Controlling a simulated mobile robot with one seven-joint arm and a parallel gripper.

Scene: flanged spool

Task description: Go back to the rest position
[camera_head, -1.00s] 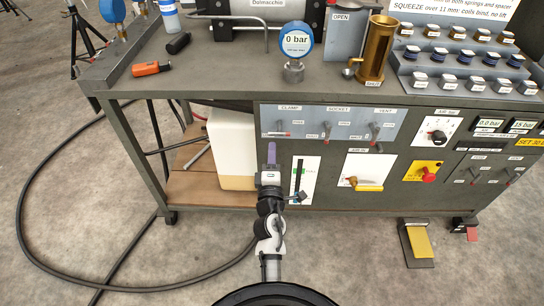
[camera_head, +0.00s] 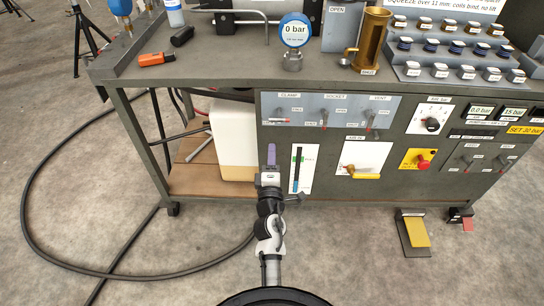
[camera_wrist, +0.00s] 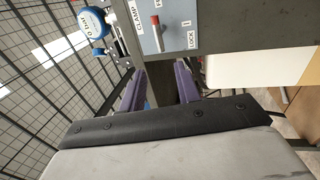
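My gripper (camera_head: 271,155) is in front of the bench's front panel, below the clamp lever, with purple fingers pointing up and towards the bench. In the wrist view, its two purple fingers (camera_wrist: 160,84) stand apart with a gap between them and nothing held. The clamp lever with a red tip (camera_wrist: 155,22) shows beyond the fingertips, apart from them. My arm runs straight down to the bottom edge of the head view.
The grey bench (camera_head: 130,78) carries a blue 0 bar gauge (camera_head: 295,32), a brass cylinder (camera_head: 371,38) and racks of small parts. A pale tank (camera_head: 235,140) stands on its lower shelf. A black hose (camera_head: 60,262) and a yellow pedal (camera_head: 416,232) lie on the floor.

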